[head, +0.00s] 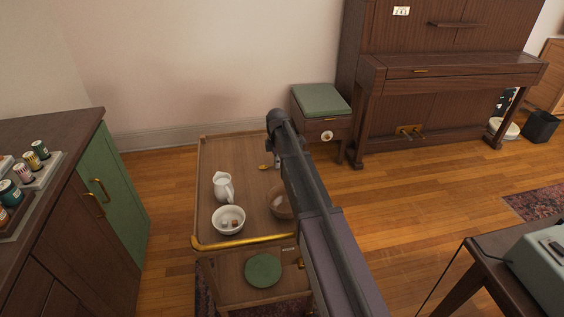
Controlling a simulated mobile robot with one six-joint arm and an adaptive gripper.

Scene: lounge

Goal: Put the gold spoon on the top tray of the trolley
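The trolley's top tray (232,158) is a brown wooden surface with a raised rim and a gold bar along its near edge. A small gold piece, seemingly the gold spoon (264,167), shows at the tray's right side, just left of my arm. The rest of it is hidden behind the arm, and I cannot tell whether it rests on the tray or is held above it. My arm reaches from the lower right over the tray's right side. My gripper is almost wholly hidden behind the arm, close to the gold piece; its fingers cannot be made out.
On the tray stand a white jug (223,187), a white bowl with cubes (229,219) and a brown bowl (279,203) partly behind my arm. A green disc (263,270) lies on the lower shelf. A cabinet (80,215), stool (320,104) and piano (440,75) surround the trolley.

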